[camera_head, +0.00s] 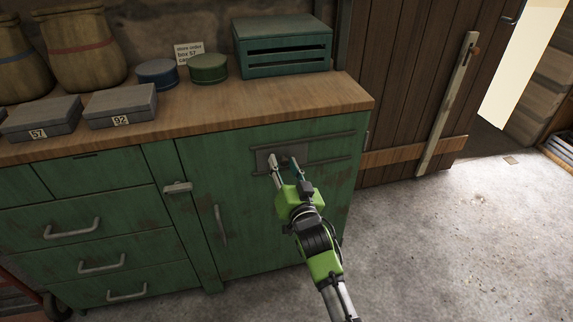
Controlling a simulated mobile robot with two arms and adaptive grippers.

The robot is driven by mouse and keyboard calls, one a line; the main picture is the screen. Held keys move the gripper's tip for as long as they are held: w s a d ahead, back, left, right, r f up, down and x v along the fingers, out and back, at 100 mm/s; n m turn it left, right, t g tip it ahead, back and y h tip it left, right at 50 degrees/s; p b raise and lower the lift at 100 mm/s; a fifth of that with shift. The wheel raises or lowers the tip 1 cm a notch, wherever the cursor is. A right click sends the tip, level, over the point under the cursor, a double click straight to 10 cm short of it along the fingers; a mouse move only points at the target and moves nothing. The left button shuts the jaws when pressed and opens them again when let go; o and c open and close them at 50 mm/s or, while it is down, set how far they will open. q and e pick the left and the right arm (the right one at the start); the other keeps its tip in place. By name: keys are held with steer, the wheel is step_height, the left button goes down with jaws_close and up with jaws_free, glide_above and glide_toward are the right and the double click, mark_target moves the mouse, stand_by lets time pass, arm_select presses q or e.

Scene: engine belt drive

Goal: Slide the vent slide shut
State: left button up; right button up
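The vent slide looks like a small grey plate (263,161) on the upper front of the green cabinet (250,195). It sits between two horizontal rails (325,139), toward their left end. My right gripper (284,162) reaches up from below right, with its fingertips in front of the plate. Its two fingers are spread apart. Whether they touch the plate or straddle a knob on it is too small to tell. The gripper hides part of the plate and the lower rail. My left gripper is not in view.
The wooden worktop (300,92) overhangs just above the slide. A latch (177,187) and a door handle (220,226) lie left of my gripper. The floor to the right is clear.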

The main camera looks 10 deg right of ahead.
steer(key=shift+d, duration=0.1)
steer(key=shift+s, duration=0.5)
steer(key=s, duration=1.1)
steer(key=shift+d, duration=0.2)
